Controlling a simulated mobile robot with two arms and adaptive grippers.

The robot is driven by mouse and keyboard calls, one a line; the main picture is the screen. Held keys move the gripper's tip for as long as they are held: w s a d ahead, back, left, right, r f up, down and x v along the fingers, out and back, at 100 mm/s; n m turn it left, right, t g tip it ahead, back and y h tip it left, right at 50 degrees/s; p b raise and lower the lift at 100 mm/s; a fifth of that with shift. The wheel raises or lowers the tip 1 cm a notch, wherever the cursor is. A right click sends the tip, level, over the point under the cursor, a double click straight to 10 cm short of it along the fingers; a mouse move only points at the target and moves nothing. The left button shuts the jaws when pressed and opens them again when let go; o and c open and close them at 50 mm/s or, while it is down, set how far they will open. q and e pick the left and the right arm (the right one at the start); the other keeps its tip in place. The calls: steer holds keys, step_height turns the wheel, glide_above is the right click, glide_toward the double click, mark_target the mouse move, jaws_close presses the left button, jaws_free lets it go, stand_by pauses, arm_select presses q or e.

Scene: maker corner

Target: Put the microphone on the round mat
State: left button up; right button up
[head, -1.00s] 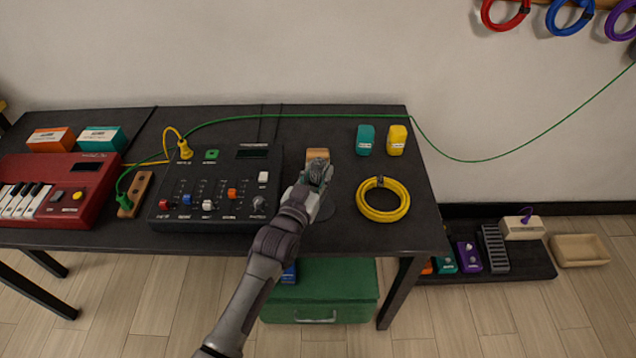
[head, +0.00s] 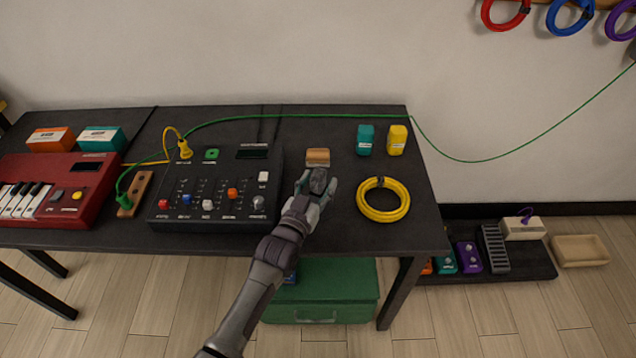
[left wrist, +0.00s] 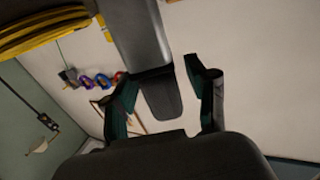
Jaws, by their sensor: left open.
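My left gripper (head: 317,186) is over the front middle of the table, between the black mixer and the yellow cable coil. It is open, its fingers apart on either side of a dark grey piece that appears to be the microphone (head: 318,180). In the left wrist view this grey piece (left wrist: 160,95) reaches down from the top edge between the two open fingers (left wrist: 165,100). I cannot tell whether either finger touches it, and its base is hidden. I cannot make out the round mat; the hand and arm cover that part of the table. My right gripper is not in view.
The black mixer (head: 222,190) is left of the hand; the yellow coil (head: 383,200) lies right. A wooden block (head: 318,157) is just behind, with teal (head: 365,139) and yellow (head: 396,139) containers at the back right. A green cable (head: 330,115) runs along the back.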

arm_select(q)
steer(key=shift+r, duration=0.15)
steer(key=v, duration=1.2)
